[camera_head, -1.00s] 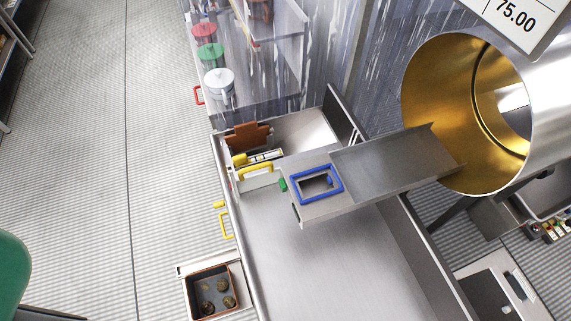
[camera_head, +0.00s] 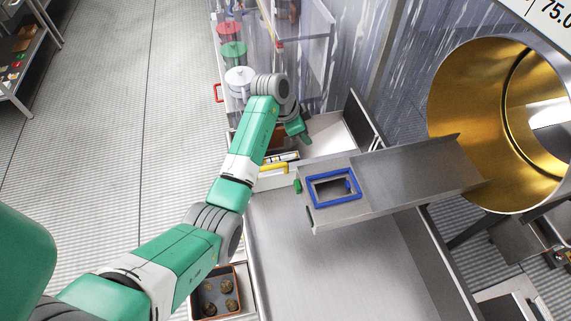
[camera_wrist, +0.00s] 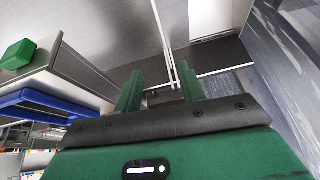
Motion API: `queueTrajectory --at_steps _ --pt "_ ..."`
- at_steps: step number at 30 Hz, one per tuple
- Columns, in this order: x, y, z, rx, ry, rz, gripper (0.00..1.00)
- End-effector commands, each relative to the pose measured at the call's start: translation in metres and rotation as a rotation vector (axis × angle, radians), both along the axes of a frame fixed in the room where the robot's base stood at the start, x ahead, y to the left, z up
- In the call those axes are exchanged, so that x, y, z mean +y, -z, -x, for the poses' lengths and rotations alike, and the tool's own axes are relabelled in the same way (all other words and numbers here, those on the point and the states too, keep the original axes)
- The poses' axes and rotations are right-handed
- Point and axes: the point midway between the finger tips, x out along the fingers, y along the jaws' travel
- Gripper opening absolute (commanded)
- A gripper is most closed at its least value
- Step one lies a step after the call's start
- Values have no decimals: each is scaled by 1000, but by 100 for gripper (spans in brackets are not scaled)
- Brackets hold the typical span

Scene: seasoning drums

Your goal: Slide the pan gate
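The metal pan (camera_head: 415,172) slopes down from the gold drum mouth over the steel table. A blue rectangular frame (camera_head: 333,202) rings a dark opening at its near end. A small green knob (camera_head: 297,186) sits at the pan's left side; I cannot tell whether it belongs to the gate. My gripper (camera_head: 298,132) is beyond the pan's left edge, above the open bin area, apart from the knob. In the wrist view my gripper (camera_wrist: 160,88) has its two green fingers spread with nothing between them. The green knob (camera_wrist: 18,54) and blue frame (camera_wrist: 40,104) show at the left there.
The gold-lined drum (camera_head: 470,105) stands at the right. Lidded containers stand behind clear panels (camera_head: 305,45) at the upper left. An orange-rimmed box (camera_head: 222,287) with several round items is at the bottom. The steel table (camera_head: 320,265) below the pan is bare.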

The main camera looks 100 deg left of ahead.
Motion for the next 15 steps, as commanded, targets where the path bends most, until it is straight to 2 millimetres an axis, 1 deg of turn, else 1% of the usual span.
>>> queueTrajectory --at_steps 1,3,4,6,9,13,15 --pt "-4 25 46 3 -24 74 40" --pt "-15 48 92 -8 -33 155 40" --pt "-20 56 107 -14 -34 182 40" --pt "-29 67 131 -29 -38 226 40" --pt "-35 73 144 -38 -38 250 40" --pt "-36 75 142 -38 -36 251 40" --pt "-36 83 138 -38 -36 254 40"
